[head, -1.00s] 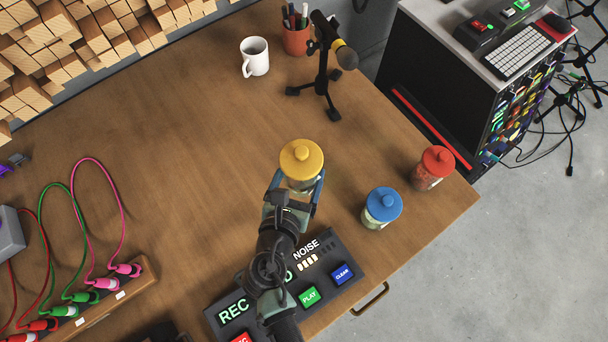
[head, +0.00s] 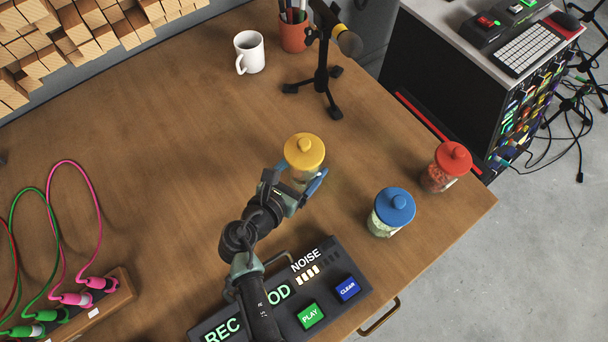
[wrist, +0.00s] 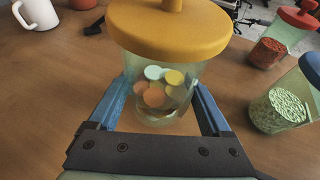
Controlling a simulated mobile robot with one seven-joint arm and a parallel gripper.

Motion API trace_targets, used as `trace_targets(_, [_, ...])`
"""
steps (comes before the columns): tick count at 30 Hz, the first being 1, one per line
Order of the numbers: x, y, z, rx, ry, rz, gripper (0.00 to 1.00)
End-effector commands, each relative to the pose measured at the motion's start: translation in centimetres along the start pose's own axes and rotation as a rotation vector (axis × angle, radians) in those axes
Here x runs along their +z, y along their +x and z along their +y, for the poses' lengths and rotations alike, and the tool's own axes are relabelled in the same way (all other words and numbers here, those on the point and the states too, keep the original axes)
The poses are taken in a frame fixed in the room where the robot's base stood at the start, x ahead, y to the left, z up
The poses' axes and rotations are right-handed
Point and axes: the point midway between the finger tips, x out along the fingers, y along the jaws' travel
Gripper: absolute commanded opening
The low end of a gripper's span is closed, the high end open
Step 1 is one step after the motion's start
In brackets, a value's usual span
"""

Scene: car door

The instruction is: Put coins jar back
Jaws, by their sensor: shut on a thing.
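The coins jar is a clear jar with a yellow knobbed lid (head: 304,152). In the wrist view the jar (wrist: 162,92) holds round orange, yellow and pale green coins. My gripper (head: 305,184) is shut on the jar, with one blue finger on each side of its body. The jar is upright over the wooden table; I cannot tell whether its base touches the top. A blue-lidded jar with pale green contents (head: 392,212) stands to its right. A red-lidded jar with red contents (head: 446,167) stands farther right.
A control panel with lit buttons (head: 325,272) lies below my gripper. A white mug (head: 250,52), a pen cup (head: 293,36) and a microphone on a stand (head: 322,75) are at the back. Pink and green cables (head: 75,225) are at left. The table's right edge is near the red-lidded jar.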

Motion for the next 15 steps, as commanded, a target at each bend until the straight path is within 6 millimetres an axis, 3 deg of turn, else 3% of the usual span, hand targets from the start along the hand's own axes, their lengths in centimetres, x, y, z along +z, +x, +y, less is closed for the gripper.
trace_targets(8, [-3.0,1.3,0.1,0.001,0.001,-0.004,0.00])
trace_targets(15, [-3.1,1.4,0.1,0.002,0.002,-0.005,0.00])
